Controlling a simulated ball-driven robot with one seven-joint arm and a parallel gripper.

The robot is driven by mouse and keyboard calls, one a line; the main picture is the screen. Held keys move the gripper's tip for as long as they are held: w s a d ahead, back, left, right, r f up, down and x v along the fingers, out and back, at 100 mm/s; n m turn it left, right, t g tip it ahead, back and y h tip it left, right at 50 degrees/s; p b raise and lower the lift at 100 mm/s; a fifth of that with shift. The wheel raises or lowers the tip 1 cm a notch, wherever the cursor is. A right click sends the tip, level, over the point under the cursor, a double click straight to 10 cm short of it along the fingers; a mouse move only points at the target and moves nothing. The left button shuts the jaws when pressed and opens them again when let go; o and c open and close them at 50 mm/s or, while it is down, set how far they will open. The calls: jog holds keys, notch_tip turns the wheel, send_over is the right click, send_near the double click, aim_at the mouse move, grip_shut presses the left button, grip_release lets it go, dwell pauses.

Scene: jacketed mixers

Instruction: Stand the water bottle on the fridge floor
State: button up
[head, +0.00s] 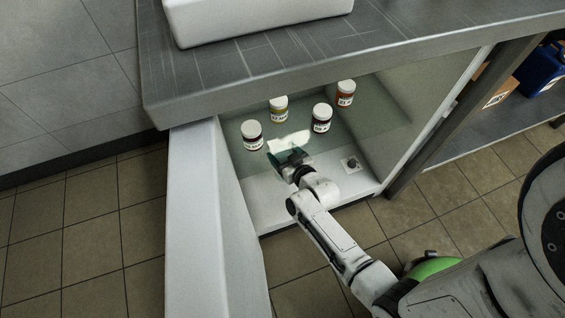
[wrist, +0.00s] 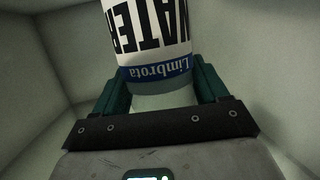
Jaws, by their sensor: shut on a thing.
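The water bottle (wrist: 150,38) is between the teal fingers of my gripper (wrist: 160,85) in the wrist view. Its white label reads WATER upside down, with a blue Limbrota band; its far end is cut off by the frame. In the head view my gripper (head: 287,157) is inside the open fridge, shut on the bottle (head: 292,140), whose pale side shows just beyond the fingers. The fridge floor (head: 280,208) is a pale surface, bare at the front. I cannot tell whether the bottle touches the floor.
Several white-lidded jars, such as one at the left (head: 252,136) and one nearer the middle (head: 322,118), stand on a greenish glass shelf. A small dark knob on a white plate (head: 351,164) is at the right. The fridge door (head: 205,220) stands open at the left; a counter (head: 340,45) overhangs.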

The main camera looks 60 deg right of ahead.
notch_tip(320, 180, down, 5)
jog(key=b, duration=0.3)
jog(key=shift+w+a+b, duration=0.1)
jog(key=shift+w+b, duration=0.05)
jog(key=shift+b, duration=0.15)
jog(key=o, duration=1.5)
jog(key=shift+o, duration=0.2)
